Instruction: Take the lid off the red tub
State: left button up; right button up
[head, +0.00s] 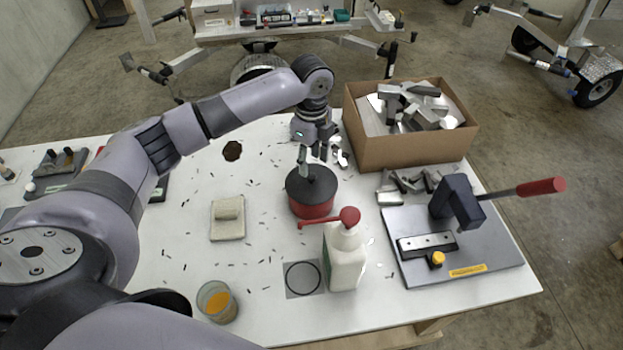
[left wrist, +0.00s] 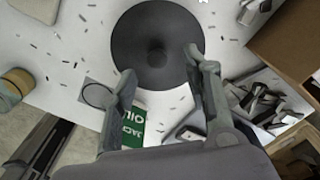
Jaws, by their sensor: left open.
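The red tub (head: 311,210) stands near the middle of the white table with its dark grey round lid (head: 297,187) on top. In the left wrist view the lid (left wrist: 137,33) is a dark disc with a small round knob (left wrist: 156,54) at its centre. My left gripper (head: 312,166) is open and points down just above the lid. In the left wrist view its fingertips (left wrist: 159,62) are spread either side of the knob. No contact with the knob can be made out. The tub's red side is hidden under the lid in that view.
A white pump bottle (head: 345,262) with a red head stands close in front of the tub. A cardboard box (head: 405,152) of metal offcuts is behind right, a lever press (head: 455,240) to the right.

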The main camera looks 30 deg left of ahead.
aim_at(312, 176)
pick_arm(q)
jog(key=shift+s+d+f+p, duration=0.1)
jog(key=shift+s+f+p, duration=0.05)
jog(key=shift+f+p, duration=0.35)
notch_tip(312, 176, down, 4)
jog(key=shift+s+r+p, duration=0.1)
jog(key=shift+r+p, duration=0.05)
jog(key=shift+p, duration=0.55)
jog(key=shift+f, duration=0.35)
pick_arm(e)
jog(key=shift+s+a+r, duration=0.2)
jog(key=shift+s+r, duration=0.2)
jog(key=shift+r, duration=0.2)
jog(key=shift+s+a+r, duration=0.15)
jog(key=shift+s+r, duration=0.2)
jog(key=shift+r, duration=0.2)
pick_arm(q)
jog(key=shift+c, duration=0.3)
pick_arm(e)
jog(key=shift+d, duration=0.1)
pick_arm(q)
jog(key=shift+c, duration=1.2)
jog(key=c, duration=0.7)
pick_arm(e)
jog(key=shift+w+d, duration=0.15)
jog(key=shift+w, duration=0.1)
pick_arm(q)
jog(key=shift+r, duration=0.1)
jog(key=shift+c, duration=0.2)
